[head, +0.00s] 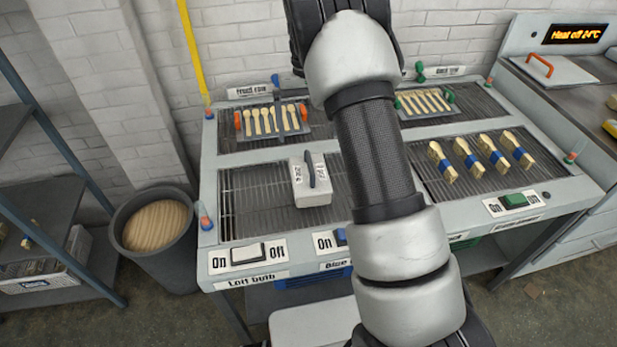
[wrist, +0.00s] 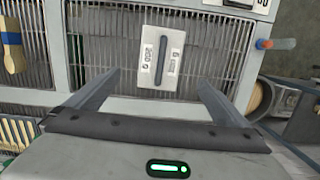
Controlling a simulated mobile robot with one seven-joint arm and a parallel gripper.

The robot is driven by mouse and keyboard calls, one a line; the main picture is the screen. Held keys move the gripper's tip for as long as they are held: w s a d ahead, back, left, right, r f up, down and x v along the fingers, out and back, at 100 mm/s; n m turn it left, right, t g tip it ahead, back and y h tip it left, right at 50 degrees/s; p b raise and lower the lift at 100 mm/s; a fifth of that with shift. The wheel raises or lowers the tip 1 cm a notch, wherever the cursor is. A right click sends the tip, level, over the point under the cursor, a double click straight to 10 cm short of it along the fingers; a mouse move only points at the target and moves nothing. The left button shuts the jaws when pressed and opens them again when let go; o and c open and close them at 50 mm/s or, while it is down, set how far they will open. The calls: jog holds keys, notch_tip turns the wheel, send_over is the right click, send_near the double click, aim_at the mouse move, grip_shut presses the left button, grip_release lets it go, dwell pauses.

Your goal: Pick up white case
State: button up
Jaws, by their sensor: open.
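The white case (head: 312,192) is a small box with a dark handle or bar on its top and printed labels. It rests on the front left grate of the grey workbench (head: 235,157). In the wrist view the white case (wrist: 160,57) lies beyond my open fingers, roughly centred between them and apart from both. My gripper (wrist: 157,90) is open and empty. In the head view my arm crosses the middle of the bench and the gripper's fingers are not visible.
Wooden spoons (head: 270,119) lie in a rack behind the case. Switches (head: 248,253) line the front edge. A dark bin (head: 154,228) stands left of the bench. Grate around the case is clear.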

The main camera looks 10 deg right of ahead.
aim_at(309, 159)
jog(key=f, duration=0.4)
jog(key=s+f, duration=0.1)
jog(key=f, duration=0.7)
jog(key=shift+s+f, duration=0.15)
jog(key=shift+s, duration=0.25)
jog(key=f, duration=0.4)
jog(key=shift+s+a+f+p, duration=0.1)
jog(key=shift+s+f+p, duration=0.1)
jog(key=shift+p, duration=0.2)
jog(key=shift+r, duration=0.1)
jog(key=c, duration=1.2)
